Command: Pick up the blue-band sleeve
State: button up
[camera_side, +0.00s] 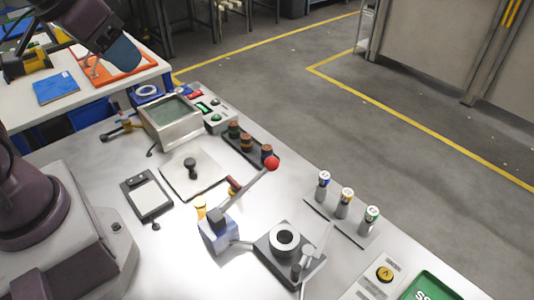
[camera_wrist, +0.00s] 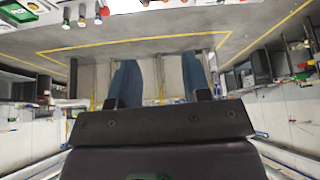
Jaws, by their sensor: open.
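The blue-band sleeve (camera_side: 323,182) appears to be the small upright grey cylinder with a blue band and pale top in the side view. It stands at the far left of a row of three on a dark strip. The row's other two are an orange-band sleeve (camera_side: 345,200) and a green-band sleeve (camera_side: 371,216). My gripper (camera_wrist: 160,82) shows two blue fingers spread apart with nothing between them in the wrist view. In the side view its bluish end (camera_side: 122,55) is raised at the upper left, far from the sleeves.
A red-knobbed lever (camera_side: 271,163) rises mid-bench between the sleeves and my arm. A rack of dark cylinders (camera_side: 247,141) stands behind it. A black block with a ring (camera_side: 285,238) is in front of the sleeves. A green tray (camera_side: 430,288) is at the lower right.

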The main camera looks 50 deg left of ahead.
jog(key=w+a+f+n+y, duration=0.1)
jog(key=w+a+f+n, duration=0.3)
jog(key=w+f+n, duration=0.25)
jog(key=n+t+h, duration=0.4)
jog(key=n+h, duration=0.2)
jog(key=n, duration=1.3)
send_near(268, 147)
jog(key=s, duration=0.2)
jog(key=s+a+f, duration=0.1)
jog(key=s+a, duration=0.1)
jog(key=s, duration=0.1)
jog(key=shift+s+f, duration=0.3)
jog(key=shift+s, duration=0.1)
jog(key=shift+w+d+n+t, duration=0.2)
jog(key=shift+n+t, duration=0.5)
jog(key=shift+n, duration=0.25)
jog(key=n, duration=0.1)
jog(key=n+t, duration=0.1)
jog(key=shift+w+r+n+t, duration=0.25)
jog(key=shift+w+n+t, duration=0.05)
jog(key=shift+n, duration=0.1)
jog(key=shift+w+d, duration=0.1)
jog(key=shift+w, duration=0.1)
jog(key=x, duration=1.2)
jog(key=shift+w+d, duration=0.25)
jog(key=shift+d, duration=0.15)
jog(key=c, duration=0.7)
